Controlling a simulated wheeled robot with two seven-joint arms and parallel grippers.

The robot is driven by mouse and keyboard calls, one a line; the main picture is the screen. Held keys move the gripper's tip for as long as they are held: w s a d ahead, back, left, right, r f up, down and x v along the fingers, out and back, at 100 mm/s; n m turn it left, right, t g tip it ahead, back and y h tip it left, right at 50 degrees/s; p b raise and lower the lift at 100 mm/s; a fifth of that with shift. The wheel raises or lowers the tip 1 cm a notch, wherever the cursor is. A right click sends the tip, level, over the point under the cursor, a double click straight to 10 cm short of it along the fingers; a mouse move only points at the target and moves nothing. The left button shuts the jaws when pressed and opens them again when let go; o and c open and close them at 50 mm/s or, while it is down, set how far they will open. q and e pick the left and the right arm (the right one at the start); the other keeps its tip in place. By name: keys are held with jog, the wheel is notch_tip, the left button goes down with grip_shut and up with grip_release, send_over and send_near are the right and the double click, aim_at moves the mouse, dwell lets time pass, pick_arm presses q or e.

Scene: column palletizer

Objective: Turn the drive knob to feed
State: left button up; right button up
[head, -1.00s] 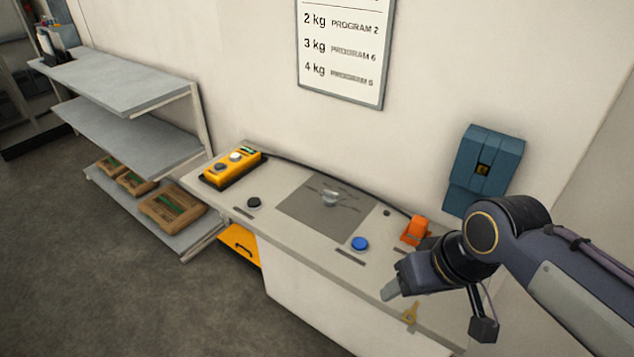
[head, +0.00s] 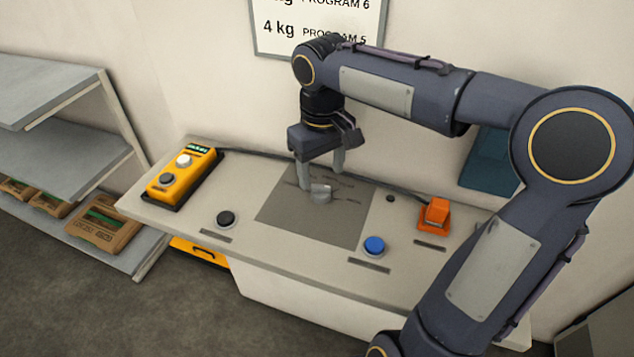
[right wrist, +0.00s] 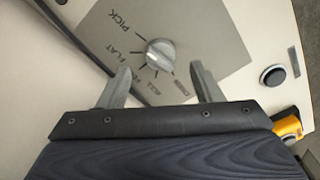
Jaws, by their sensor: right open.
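The drive knob (head: 321,194) is a small pale grey knob on a dark grey square plate (head: 285,223) set in the console top. In the right wrist view the knob (right wrist: 161,53) has printed positions around it; PICK and FLAT are legible, the others hard to read. I cannot tell for sure which mark it points at. My right gripper (head: 322,177) is open, pointing down just above the knob. In the right wrist view its fingers (right wrist: 161,86) are spread, with the knob ahead between their lines and not gripped. My left gripper is out of view.
The console (head: 270,262) also carries a yellow control box (head: 181,174), a black button (head: 226,219), a blue button (head: 374,246) and an orange part (head: 435,214). Grey shelves (head: 60,150) stand at left. A sign (head: 318,25) hangs on the wall behind.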

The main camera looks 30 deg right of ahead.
aim_at(321, 186)
jog(key=shift+f, duration=2.4)
jog(key=shift+c, duration=0.2)
jog(key=c, duration=0.9)
jog(key=shift+c, duration=0.2)
